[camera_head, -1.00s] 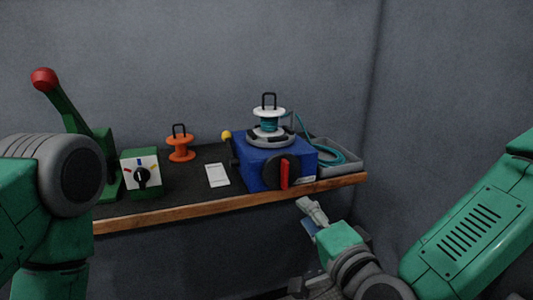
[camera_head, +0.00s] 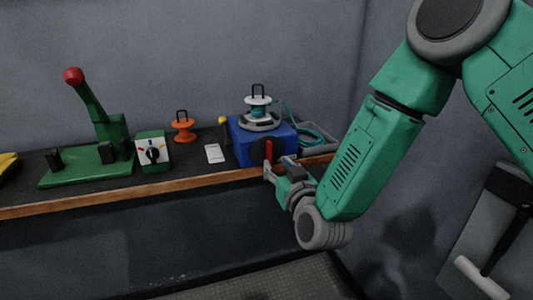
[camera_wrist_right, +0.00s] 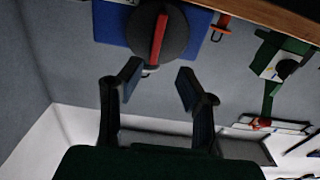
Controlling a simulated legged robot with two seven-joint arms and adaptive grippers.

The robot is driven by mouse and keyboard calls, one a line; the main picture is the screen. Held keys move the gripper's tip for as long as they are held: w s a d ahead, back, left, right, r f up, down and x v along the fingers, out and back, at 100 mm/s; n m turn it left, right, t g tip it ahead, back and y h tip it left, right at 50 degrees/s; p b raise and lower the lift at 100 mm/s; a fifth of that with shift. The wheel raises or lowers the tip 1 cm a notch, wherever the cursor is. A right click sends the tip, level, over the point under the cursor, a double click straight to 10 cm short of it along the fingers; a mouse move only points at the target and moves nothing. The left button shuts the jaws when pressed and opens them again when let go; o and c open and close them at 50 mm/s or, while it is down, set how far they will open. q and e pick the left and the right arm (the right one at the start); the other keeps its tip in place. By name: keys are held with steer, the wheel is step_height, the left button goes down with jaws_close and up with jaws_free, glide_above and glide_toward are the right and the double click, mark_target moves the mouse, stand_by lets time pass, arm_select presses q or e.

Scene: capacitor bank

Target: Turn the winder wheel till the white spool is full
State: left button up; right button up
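The blue winder (camera_head: 246,157) sits on the bench, with a black wheel (camera_head: 259,151) bearing a red bar (camera_head: 268,151) on its front. The white spool (camera_head: 258,101) stands on top, with teal cord visible around its core. My right gripper (camera_head: 277,171) is just in front of the wheel, partly overlapping it. In the right wrist view the gripper (camera_wrist_right: 158,86) is open and empty, its fingers short of the wheel (camera_wrist_right: 148,36) and its upright red bar (camera_wrist_right: 159,36). My left gripper is out of view.
A grey tray (camera_head: 322,132) with teal cord (camera_head: 305,137) is right of the winder, partly behind my arm. Left are a white card (camera_head: 214,153), orange spool (camera_head: 184,130), dial box (camera_head: 152,152) and green lever press (camera_head: 92,105). The bench has a wooden front edge (camera_head: 130,192).

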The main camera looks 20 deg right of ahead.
mark_target(271, 153)
steer(key=w, duration=0.6)
steer(key=shift+d+f, duration=0.15)
steer(key=shift+d, duration=0.25)
steer(key=shift+w+a, duration=0.15)
steer(key=shift+w, duration=0.3)
steer(key=shift+a, duration=0.25)
steer(key=c, duration=0.5)
steer(key=shift+d, duration=0.2)
jaws_close()
